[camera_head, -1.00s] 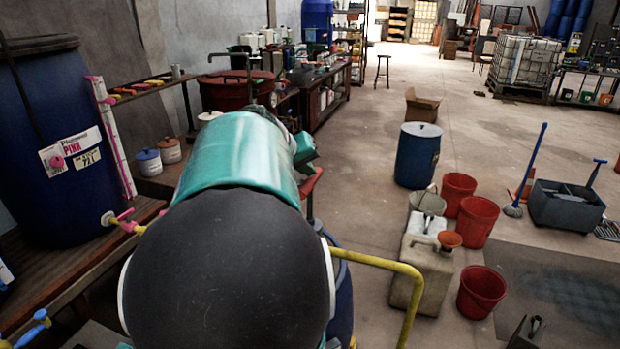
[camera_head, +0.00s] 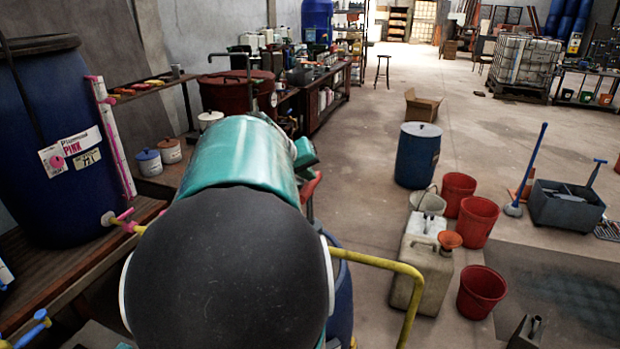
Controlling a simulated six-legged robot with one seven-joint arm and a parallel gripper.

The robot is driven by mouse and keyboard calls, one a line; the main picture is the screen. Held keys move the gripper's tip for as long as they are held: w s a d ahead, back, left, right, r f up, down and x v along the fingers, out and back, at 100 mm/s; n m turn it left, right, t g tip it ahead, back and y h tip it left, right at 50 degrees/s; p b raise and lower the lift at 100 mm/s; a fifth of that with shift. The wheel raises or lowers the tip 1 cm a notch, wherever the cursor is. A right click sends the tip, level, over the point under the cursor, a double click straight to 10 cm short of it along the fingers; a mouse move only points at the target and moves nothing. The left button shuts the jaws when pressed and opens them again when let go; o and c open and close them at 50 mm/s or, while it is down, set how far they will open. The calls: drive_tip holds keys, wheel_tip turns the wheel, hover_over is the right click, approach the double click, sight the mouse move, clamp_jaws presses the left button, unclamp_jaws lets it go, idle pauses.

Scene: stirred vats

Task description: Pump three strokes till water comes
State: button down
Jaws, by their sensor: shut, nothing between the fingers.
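My arm fills the lower middle of the head view and hides my gripper. A red bar-like part (camera_head: 311,188) shows just right of the arm; it may belong to the pump, but I cannot tell. A yellow pipe (camera_head: 380,262) comes out to the right from behind my arm and bends down. A blue drum (camera_head: 341,305) stands under it, mostly hidden by my arm. The pump body and any contact between it and my gripper are hidden. No running water is visible.
A big blue vat (camera_head: 50,130) with a pink-marked label stands on a wooden bench at left. Right of the pipe are a pale jerrycan (camera_head: 422,272), several red buckets (camera_head: 482,292) and a blue drum (camera_head: 417,157). Open floor lies beyond, at the back right.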

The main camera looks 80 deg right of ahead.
drive_tip(key=shift+f, duration=3.45)
idle(2.7)
drive_tip(key=shift+r, duration=4.05)
